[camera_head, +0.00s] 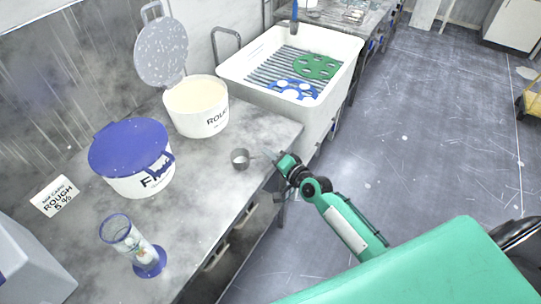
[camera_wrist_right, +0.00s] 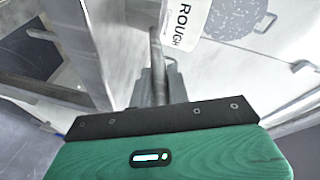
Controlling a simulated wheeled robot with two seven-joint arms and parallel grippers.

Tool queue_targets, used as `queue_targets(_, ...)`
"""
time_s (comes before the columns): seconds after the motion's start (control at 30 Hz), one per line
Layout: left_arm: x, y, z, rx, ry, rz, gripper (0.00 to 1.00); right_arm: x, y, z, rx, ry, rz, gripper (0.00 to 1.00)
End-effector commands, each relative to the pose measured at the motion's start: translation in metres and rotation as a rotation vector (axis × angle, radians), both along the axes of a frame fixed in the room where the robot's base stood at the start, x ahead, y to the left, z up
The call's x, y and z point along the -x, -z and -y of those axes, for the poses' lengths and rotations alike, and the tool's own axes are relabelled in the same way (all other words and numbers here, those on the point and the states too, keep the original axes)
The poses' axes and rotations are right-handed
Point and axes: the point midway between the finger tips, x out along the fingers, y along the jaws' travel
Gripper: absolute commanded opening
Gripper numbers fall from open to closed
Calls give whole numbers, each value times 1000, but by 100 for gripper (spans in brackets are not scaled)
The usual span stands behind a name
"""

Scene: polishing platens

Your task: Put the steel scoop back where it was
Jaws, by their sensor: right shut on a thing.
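The steel scoop (camera_head: 240,158) is a small grey cup with a short handle, over the right part of the grey bench in the head view. My right gripper (camera_head: 277,159) is at the handle end, at the bench's right edge, and is shut on the handle. In the right wrist view the scoop's handle (camera_wrist_right: 155,50) runs up from between the fingers; the cup is hard to make out there. I cannot tell whether the cup touches the bench top. My left gripper is not in view.
An open white ROUGH tub (camera_head: 197,118) with cream contents and a raised speckled lid (camera_head: 161,52) stands behind the scoop. A blue-lidded tub (camera_head: 131,148), a clear cylinder (camera_head: 128,236) and a ROUGH sign (camera_head: 55,196) are left. A white sink (camera_head: 342,68) holds green and blue discs.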

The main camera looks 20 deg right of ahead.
Motion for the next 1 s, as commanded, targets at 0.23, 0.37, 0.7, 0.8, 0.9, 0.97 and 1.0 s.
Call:
queue_targets(0.23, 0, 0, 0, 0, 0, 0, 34, 0, 1, 0, 0, 0, 0, 39)
queue_targets(0.37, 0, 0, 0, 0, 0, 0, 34, 0, 0, 0, 0, 0, 0, 39)
queue_targets(0.7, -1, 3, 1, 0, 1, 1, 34, 27, -4, 10, 2, 1, -1, 39)
queue_targets(0.8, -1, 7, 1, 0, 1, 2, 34, 45, -6, 17, 3, 0, -1, 39)
queue_targets(0.9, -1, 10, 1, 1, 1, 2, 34, 63, -9, 24, 2, -1, -3, 39)
queue_targets(0.97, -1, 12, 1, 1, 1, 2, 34, 73, -10, 27, 2, -1, -3, 39)
queue_targets(1.0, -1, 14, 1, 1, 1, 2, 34, 79, -12, 29, 2, 0, -2, 39)
